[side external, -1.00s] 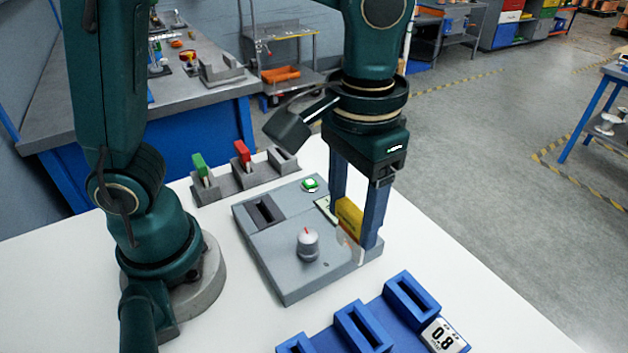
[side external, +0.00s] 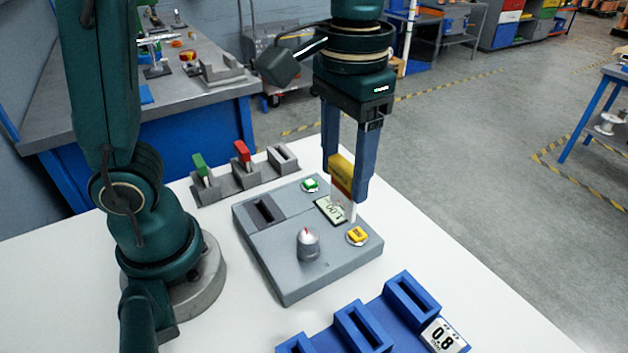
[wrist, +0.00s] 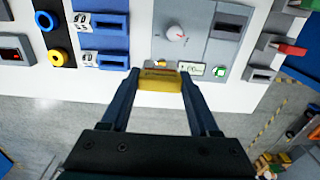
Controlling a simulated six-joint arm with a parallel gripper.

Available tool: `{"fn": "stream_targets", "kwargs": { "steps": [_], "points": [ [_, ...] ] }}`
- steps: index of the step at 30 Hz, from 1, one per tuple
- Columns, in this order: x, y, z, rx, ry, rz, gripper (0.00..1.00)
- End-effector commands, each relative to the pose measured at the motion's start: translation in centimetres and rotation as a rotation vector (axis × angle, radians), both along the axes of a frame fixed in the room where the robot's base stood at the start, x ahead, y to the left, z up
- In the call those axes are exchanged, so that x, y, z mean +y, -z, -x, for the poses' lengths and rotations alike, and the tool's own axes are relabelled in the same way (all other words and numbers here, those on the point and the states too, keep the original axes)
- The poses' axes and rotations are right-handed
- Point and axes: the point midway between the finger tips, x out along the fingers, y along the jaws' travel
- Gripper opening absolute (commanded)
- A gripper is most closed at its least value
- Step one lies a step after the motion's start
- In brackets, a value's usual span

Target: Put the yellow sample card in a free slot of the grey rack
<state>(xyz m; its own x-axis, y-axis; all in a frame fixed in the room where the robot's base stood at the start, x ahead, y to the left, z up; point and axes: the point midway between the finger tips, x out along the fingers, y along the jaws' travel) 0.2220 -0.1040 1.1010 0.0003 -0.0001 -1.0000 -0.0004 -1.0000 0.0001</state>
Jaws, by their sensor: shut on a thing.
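In the wrist view the card (wrist: 159,79) sits between my fingertips (wrist: 159,76). The grey rack (side external: 247,180) stands at the back left of the white table. A green card (side external: 199,163) is in its left slot and a red card (side external: 242,151) in its middle slot. Its right slot (side external: 283,154) looks empty. My gripper is to the right of the rack and apart from it.
The grey device (side external: 290,270) has a knob (side external: 308,243), a green button (side external: 310,184), a yellow button (side external: 357,235), a small display (side external: 330,210) and a dark slot (side external: 264,211). A blue rack (side external: 385,320) with a "08" label stands at the front.

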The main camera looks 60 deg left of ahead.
Motion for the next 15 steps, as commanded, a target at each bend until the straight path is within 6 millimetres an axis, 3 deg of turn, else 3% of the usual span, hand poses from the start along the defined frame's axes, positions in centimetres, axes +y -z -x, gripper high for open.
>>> {"fn": "stream_targets", "kwargs": {
  "steps": [15],
  "points": [
    [0.0, -3.0, 0.0, -0.002, 0.0, 0.001, 0.08]
  ]
}}
